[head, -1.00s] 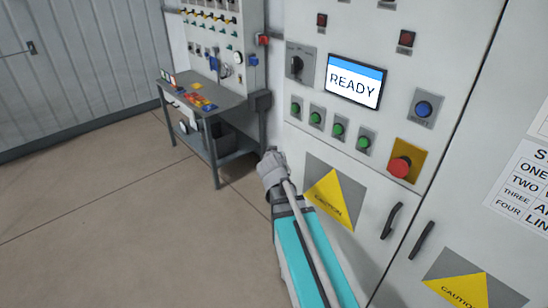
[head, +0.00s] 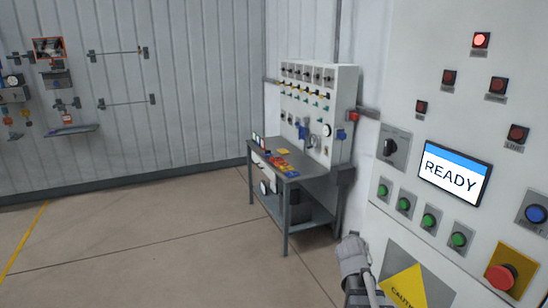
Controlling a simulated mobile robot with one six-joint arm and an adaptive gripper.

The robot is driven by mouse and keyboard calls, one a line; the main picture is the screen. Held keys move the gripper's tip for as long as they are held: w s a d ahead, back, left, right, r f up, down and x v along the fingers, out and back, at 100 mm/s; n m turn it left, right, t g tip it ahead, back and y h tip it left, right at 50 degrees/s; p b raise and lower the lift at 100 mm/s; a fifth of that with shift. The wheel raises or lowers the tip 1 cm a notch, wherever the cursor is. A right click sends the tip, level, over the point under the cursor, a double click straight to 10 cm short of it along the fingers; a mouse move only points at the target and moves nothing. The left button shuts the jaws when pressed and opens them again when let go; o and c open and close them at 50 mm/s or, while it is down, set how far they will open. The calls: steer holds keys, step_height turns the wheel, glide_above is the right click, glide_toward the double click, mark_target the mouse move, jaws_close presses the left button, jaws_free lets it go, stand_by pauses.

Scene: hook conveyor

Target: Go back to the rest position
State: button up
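Part of my arm (head: 355,265) shows at the bottom of the head view, right of centre, in front of the grey control cabinet (head: 390,105). It rises from the lower edge beside a yellow caution triangle (head: 405,287). My gripper's fingers are not visible. The cabinet's screen (head: 455,173) reads READY. A row of green buttons (head: 428,221) sits below it, with a red emergency button (head: 500,277) on a yellow plate to the lower right.
A grey workbench (head: 306,190) with small coloured items and an upright panel (head: 318,110) stands left of the cabinet. The floor (head: 150,240) to the left is clear, with a yellow line (head: 24,240). Racks and hooks (head: 122,75) hang on the far wall.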

steer(key=s+a+f+n+g+y+b, duration=0.2)
steer(key=s+a+f+g, duration=0.3)
steer(key=s+a+f, duration=0.2)
steer(key=s+a+f+n+g+y+b, duration=0.2)
steer(key=s+a+f+g, duration=0.4)
steer(key=s, duration=0.6)
step_height(320, 180, down, 2)
steer(key=shift+s+a+f+n+g+y+b, duration=0.1)
steer(key=shift+s+a+n+g+y+b, duration=0.2)
steer(key=shift+a+y+b, duration=0.25)
